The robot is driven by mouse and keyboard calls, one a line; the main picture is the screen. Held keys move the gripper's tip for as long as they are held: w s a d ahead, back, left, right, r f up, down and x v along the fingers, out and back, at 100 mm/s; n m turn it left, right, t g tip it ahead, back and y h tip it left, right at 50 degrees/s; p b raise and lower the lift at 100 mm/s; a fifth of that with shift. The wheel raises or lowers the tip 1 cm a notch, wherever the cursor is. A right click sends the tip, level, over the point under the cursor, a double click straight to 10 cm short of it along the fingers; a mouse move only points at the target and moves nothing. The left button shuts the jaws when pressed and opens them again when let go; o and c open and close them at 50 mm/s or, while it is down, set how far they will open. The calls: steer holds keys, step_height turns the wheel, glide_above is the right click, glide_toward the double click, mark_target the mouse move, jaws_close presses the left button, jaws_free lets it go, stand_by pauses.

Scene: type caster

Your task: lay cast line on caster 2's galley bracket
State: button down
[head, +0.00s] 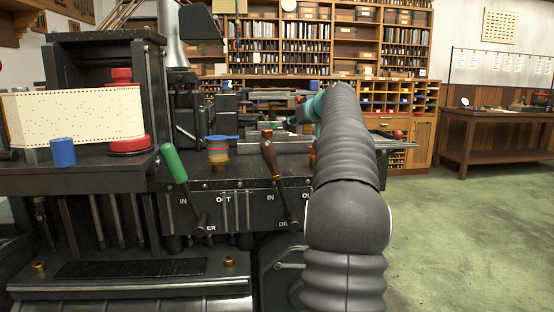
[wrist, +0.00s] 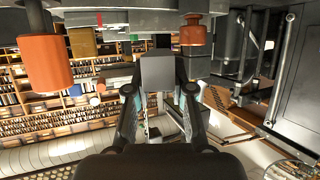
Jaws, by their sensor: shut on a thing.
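My gripper (wrist: 157,80) is shut on a small grey block, which I take to be the cast line (wrist: 157,70); it sits between the two dark fingers in the wrist view. In the head view my arm covers most of the gripper, and only a teal and dark part (head: 309,108) shows beside the machine. The held block cannot be made out there. I cannot tell for sure which part is caster 2's galley bracket; flat metal parts (head: 278,95) show behind the gripper, and the arm hides some of that area.
A dark casting machine (head: 240,200) fills the left, with a green-handled lever (head: 174,163) and a brown-handled lever (head: 271,158) standing up from its front. A perforated cream paper roll (head: 75,115) is on its top. Green floor (head: 460,220) is clear at right, before a wooden desk (head: 490,125).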

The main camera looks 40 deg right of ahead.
steer(key=s+a+f, duration=0.1)
steer(key=a, duration=0.1)
steer(key=s+a+f+b, duration=0.1)
steer(key=a+f, duration=0.1)
steer(key=a, duration=0.1)
steer(key=a+f, duration=0.2)
steer(key=a, duration=0.1)
steer(key=shift+s, duration=0.4)
steer(key=shift+f+b, duration=0.45)
steer(key=shift+f, duration=1.5)
steer(key=shift+f, duration=0.15)
steer(key=c, duration=1)
jaws_free()
steer(key=shift+r, duration=0.25)
steer(key=b+v, duration=0.1)
steer(key=v, duration=1.1)
steer(key=shift+s+f+b, duration=0.1)
steer(key=shift+f+b, duration=0.1)
steer(key=shift+b, duration=0.15)
